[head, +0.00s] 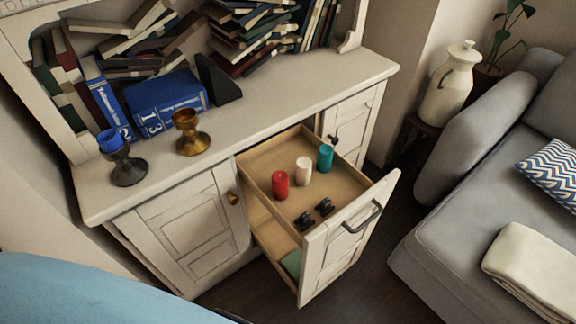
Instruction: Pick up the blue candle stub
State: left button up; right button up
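A blue candle stub (110,141) sits upright in the cup of a dark candle holder (128,172) at the left end of the sideboard top. A teal candle stub (325,158) stands in the open drawer (256,162), beside a white stub (303,171) and a red stub (280,185). Neither of my grippers shows in the head view.
An empty brass candle holder (191,133) stands right of the dark one, with blue books (167,103) behind. Small black objects (314,213) lie in the drawer, which juts out from the sideboard (300,93). A grey sofa (480,220) stands right. Dark floor lies between.

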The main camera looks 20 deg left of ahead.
aim_at(110, 140)
jog(key=u, duration=1.95)
